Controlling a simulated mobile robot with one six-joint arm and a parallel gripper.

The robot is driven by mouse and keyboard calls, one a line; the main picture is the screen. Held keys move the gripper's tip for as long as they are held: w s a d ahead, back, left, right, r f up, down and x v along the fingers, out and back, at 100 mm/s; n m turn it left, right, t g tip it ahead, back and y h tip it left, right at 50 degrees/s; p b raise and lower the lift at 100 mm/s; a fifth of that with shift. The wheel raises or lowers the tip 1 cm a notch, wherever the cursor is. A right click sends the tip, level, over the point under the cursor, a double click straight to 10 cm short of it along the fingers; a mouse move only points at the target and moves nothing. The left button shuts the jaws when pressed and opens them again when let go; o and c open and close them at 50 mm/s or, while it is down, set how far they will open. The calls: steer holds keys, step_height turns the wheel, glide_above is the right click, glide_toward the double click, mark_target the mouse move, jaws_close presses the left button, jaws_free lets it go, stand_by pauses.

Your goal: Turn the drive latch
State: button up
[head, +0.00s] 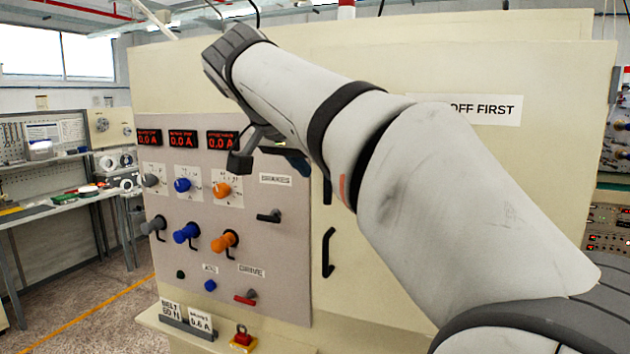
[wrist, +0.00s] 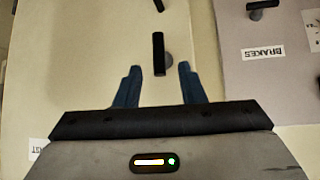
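A dark upright latch (wrist: 158,53) on a round grey post stands on the cream cabinet door. In the wrist view it lies between and just beyond the fingertips of my gripper (wrist: 158,70). The two blue fingers are apart and I see no contact. In the head view my gripper (head: 298,161) is mostly hidden behind my arm, and the latch (head: 327,190) shows partly below it. A second dark handle (head: 328,252) is lower on the same door. A label reading DRIVE (head: 251,271) is on the grey panel, above a small red lever (head: 245,297).
The grey panel (head: 290,240) left of the door carries displays, coloured knobs and a black lever (head: 268,216) under a BRAKES label (head: 275,179). A workbench (head: 60,205) stands far left.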

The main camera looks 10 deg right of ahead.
steer(key=shift+v, duration=1.65)
steer(key=s+d+f+n+g+y, duration=0.1)
steer(key=s+f, duration=0.4)
steer(key=f, duration=0.7)
steer(key=s+d+f+n+y+b, duration=0.1)
steer(key=s+f+n+y, duration=0.2)
steer(key=f, duration=1)
steer(key=s+d+f+n+g+y, duration=0.1)
steer(key=s+f+n+y, duration=0.1)
steer(key=s+f+n, duration=0.3)
steer(key=s+f, duration=0.4)
steer(key=f, duration=0.4)
steer(key=shift+s+f+g+y, duration=0.2)
steer(key=shift+g+y, duration=0.1)
steer(key=shift+d, duration=0.1)
